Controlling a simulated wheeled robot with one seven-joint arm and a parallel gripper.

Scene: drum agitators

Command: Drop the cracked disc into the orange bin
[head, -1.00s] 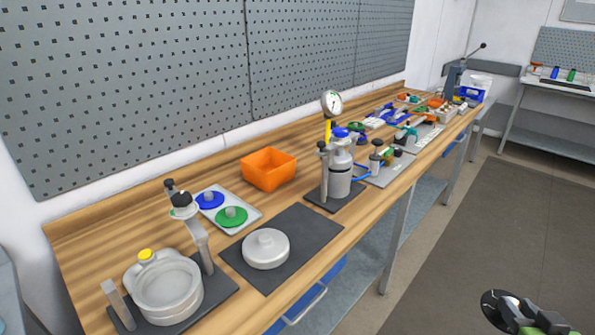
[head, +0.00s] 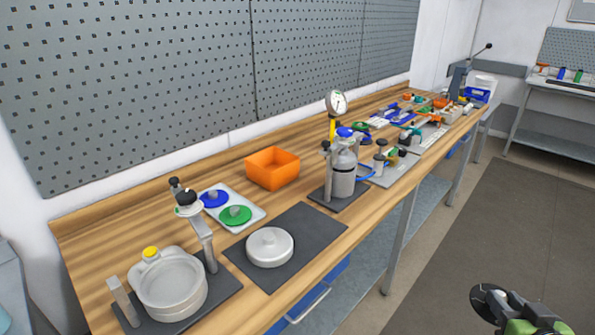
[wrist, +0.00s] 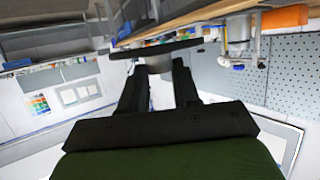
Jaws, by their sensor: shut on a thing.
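The orange bin (head: 272,169) stands on the wooden bench against the back, open at the top. It also shows at the upper right of the wrist view (wrist: 285,18). My gripper (head: 503,308) is at the lower right of the head view, off the front of the bench and over the floor. It is shut on a dark disc (head: 488,301), which also shows edge-on between the fingertips in the wrist view (wrist: 157,49). Any crack in the disc cannot be made out. The disc is well apart from the bin.
A tray (head: 256,217) with a blue disc (head: 213,198) and a green disc (head: 236,215) lies left of the bin. A metal lid (head: 270,247) rests on a dark mat (head: 318,229). A drum (head: 170,287) stands front left, a grey canister (head: 344,176) right of the bin.

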